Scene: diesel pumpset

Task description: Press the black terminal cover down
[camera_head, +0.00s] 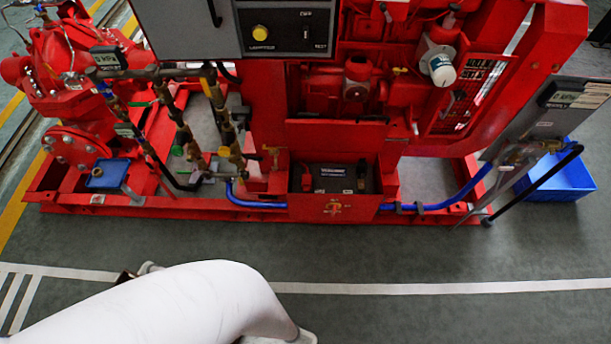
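A dark battery (332,185) with a label on its top sits in an open red box at the front middle of the red pumpset frame. A small black raised piece (361,172) at the right of the battery top looks like the terminal cover. It is too small to tell whether it is raised or pressed down. A white link of my arm crosses the bottom left, well in front of the pumpset and apart from the battery. I cannot make out my gripper or its fingers.
A grey control panel (287,28) with a yellow button hangs above the battery. Blue hoses (440,203) run along the frame's front. A blue bin (560,176) stands at the right, behind a slanted black handle (535,182). The grey floor (440,250) in front is clear.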

